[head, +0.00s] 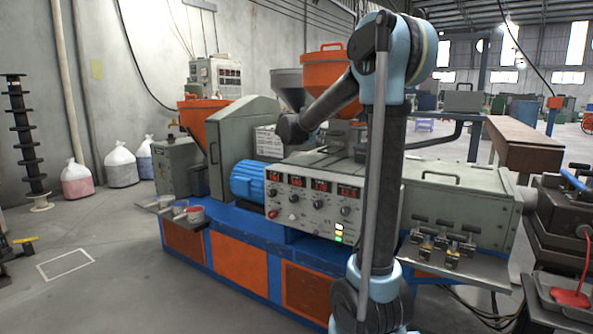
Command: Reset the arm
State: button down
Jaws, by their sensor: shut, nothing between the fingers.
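My arm (380,190) rises in front of the machine, in the right half of the head view. Its blue-and-black upper joint is near the top of the picture. A dark link runs down and left from there to a rounded dark end in front of the machine. I see no gripper fingers in this view. No object is seen held by the arm.
A grey machine (440,195) with a control panel (312,200) and orange hoppers fills the middle on a blue-and-orange base. Small cups (195,214) sit on its left ledge. A dark stepped rack (560,230) stands at the right. Grey floor is open at the left.

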jog(key=s+d+f+m+g, duration=0.1)
jog(key=s+d+m, duration=0.1)
jog(key=s, duration=0.2)
jog(key=s+d+f+m+g, duration=0.1)
jog(key=s+d+f+m, duration=0.1)
jog(key=s, duration=0.2)
jog(key=s+d+f+m+g+y, duration=0.1)
jog(key=s+d+f+m, duration=0.1)
jog(key=s+m, duration=0.1)
jog(key=shift+s+d+f, duration=0.2)
jog(key=shift+s, duration=0.35)
jog(key=s+a+f+m+g+y, duration=0.1)
jog(key=s+f+m, duration=0.5)
jog(key=s, duration=0.6)
jog(key=s+a+f+m+g+y, duration=0.1)
jog(key=s+f+m+g+y, duration=0.2)
jog(key=s+f+m, duration=0.4)
jog(key=s+a+f+m+g+y, duration=0.2)
jog(key=s+f+m+y, duration=0.2)
jog(key=s+f+m, duration=0.3)
jog(key=s+f, duration=0.5)
jog(key=s, duration=0.6)
jog(key=shift+s+g, duration=0.15)
jog(key=shift+g, duration=0.25)
jog(key=shift+d+f, duration=0.1)
